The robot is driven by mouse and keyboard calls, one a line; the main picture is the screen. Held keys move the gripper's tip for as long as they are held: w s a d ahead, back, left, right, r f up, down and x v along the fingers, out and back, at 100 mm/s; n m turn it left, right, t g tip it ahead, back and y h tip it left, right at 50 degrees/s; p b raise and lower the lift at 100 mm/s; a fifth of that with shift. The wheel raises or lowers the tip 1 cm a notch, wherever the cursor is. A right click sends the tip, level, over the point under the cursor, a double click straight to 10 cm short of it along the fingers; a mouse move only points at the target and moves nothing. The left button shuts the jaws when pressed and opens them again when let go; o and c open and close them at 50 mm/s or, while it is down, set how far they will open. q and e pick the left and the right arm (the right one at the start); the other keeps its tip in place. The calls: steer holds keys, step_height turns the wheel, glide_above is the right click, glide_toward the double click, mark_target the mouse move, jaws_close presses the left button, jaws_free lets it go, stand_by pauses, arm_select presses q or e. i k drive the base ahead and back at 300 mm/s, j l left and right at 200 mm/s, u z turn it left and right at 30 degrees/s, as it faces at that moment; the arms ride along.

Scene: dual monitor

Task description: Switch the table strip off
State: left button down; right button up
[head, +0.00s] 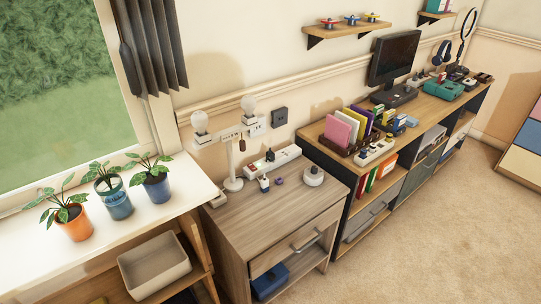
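A white power strip (284,155) lies toward the back of the low wooden cabinet, with a dark plug at its middle. A second pale strip (376,152) with dark plugs lies at the front edge of the longer desk, before the books. The view does not settle which one is the table strip. The switches on both are too small to read. Neither of my grippers is in view.
A white stand (233,183) with two bulbs stands on the cabinet (245,215), left of its strip. The cabinet top's front is clear. Potted plants (115,198) stand at left.

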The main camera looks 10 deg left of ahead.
mark_target(250, 166)
steer(key=i+l, duration=0.45)
steer(key=l, duration=0.15)
steer(key=i+l, duration=0.45)
steer(key=l, duration=0.15)
